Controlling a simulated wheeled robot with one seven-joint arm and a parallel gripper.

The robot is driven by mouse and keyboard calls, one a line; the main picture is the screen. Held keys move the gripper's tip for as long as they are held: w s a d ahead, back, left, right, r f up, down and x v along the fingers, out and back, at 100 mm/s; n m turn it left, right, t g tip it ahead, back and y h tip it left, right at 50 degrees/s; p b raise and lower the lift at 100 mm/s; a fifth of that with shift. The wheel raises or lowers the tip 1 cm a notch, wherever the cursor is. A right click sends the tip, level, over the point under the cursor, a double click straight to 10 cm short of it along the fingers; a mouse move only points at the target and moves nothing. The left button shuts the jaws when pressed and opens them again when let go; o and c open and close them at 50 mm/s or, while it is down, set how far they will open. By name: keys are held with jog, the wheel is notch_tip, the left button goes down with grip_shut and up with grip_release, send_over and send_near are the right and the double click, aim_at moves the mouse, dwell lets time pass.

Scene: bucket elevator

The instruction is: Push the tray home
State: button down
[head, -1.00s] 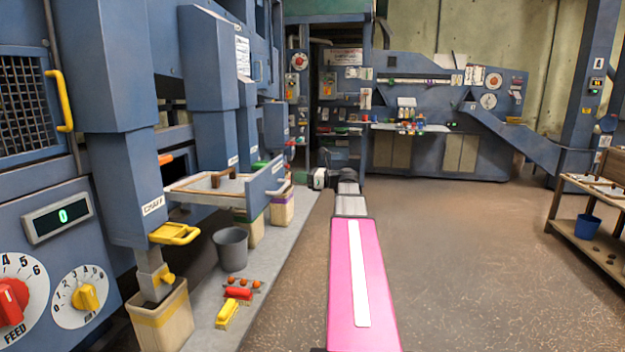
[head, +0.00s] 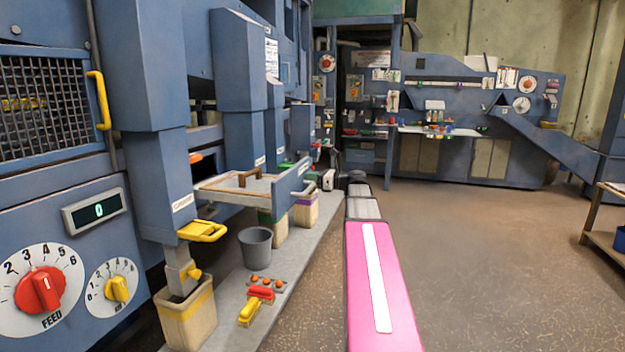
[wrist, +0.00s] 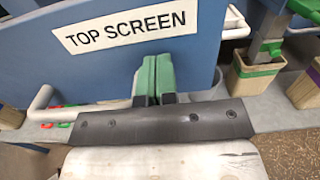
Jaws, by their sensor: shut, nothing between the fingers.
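The tray (head: 223,197) is a pale, shallow frame sticking out of the blue machine on the left, with a dark brown piece lying in it. Its blue front panel (head: 291,184) faces my arm, with a pale handle on it. In the wrist view a blue panel (wrist: 190,62) labelled TOP SCREEN fills the upper middle, with pale handle ends (wrist: 40,103) at its sides. My gripper (wrist: 153,72) is shut and empty, its green fingers in front of that panel. I cannot tell whether they touch it. In the head view the fingers are too small to make out.
A grey bucket (head: 255,247) and red and yellow levers (head: 256,300) are on the ledge below the tray. Wooden bins (head: 186,318) stand along the machine. The brown floor (head: 470,270) to the right is clear. A shelf (head: 609,240) stands at the far right.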

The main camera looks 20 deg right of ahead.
jog(key=x, duration=4.1)
jog(key=shift+w, duration=0.15)
jog(key=shift+w+a, duration=0.1)
jog(key=shift+a, duration=0.05)
